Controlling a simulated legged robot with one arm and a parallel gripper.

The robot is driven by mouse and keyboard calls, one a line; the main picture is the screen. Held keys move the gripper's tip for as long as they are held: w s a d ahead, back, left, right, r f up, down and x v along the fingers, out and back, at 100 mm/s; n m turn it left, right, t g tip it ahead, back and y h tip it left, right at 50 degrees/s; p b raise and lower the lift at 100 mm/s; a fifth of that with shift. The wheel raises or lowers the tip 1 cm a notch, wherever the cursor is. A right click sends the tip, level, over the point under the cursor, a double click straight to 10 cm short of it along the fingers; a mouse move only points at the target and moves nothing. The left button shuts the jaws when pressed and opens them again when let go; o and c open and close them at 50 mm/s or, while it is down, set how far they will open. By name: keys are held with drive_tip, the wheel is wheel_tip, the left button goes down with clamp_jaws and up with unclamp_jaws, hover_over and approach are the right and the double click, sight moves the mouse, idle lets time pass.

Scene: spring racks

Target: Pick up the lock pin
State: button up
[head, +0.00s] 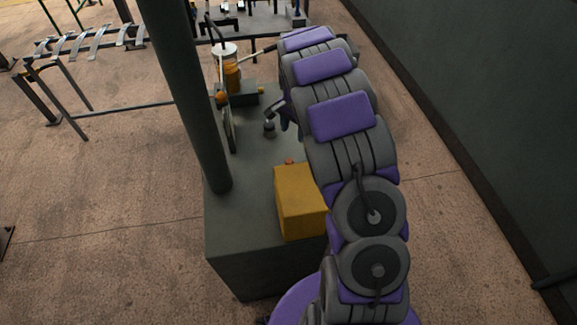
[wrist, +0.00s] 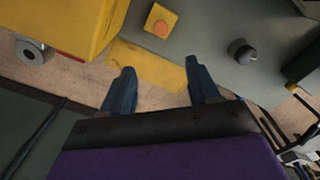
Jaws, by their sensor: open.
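My gripper (wrist: 160,72) is open, with its two blue fingers apart and nothing between them. In the head view the gripper is mostly hidden by my arm. A small dark round-topped piece (wrist: 242,52) stands on the grey-green bench top, to the right of and beyond the fingers in the wrist view. It also shows on the bench in the head view (head: 269,128). It may be the lock pin, but I cannot tell for sure. The gripper is not touching it.
A large yellow box (head: 299,202) stands on the bench (head: 225,243) near a dark upright post (head: 185,95). A small yellow block with an orange button (wrist: 160,20) is beyond the fingers. An orange-and-white device (head: 231,75) is farther back. A dark wall (head: 480,110) is at right.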

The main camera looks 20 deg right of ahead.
wheel_tip(320, 180, down, 3)
drive_tip(key=d, duration=0.1)
drive_tip(key=b, duration=0.2)
hover_over(288, 161)
drive_tip(key=a, duration=0.2)
wheel_tip(288, 161, down, 7)
drive_tip(key=d+f, duration=0.2)
drive_tip(key=d, duration=0.1)
drive_tip(key=shift+d+f, duration=0.15)
drive_tip(key=shift+d, duration=0.15)
drive_tip(key=shift+d+f, duration=0.25)
drive_tip(key=shift+f, duration=0.35)
drive_tip(key=shift+d+f, duration=0.2)
drive_tip(key=shift+f, duration=0.4)
drive_tip(key=a+f, duration=0.2)
drive_tip(key=a, duration=0.1)
drive_tip(key=shift+w+b, duration=0.1)
drive_tip(key=shift+b, duration=0.2)
drive_tip(key=shift+a+r, duration=0.1)
drive_tip(key=shift+a, duration=0.15)
drive_tip(key=d, duration=0.3)
drive_tip(key=c, duration=0.4)
drive_tip(key=shift+d, duration=0.1)
drive_tip(key=shift+c, duration=1.1)
drive_tip(key=shift+a, duration=1.25)
clamp_jaws()
drive_tip(key=shift+d, duration=0.15)
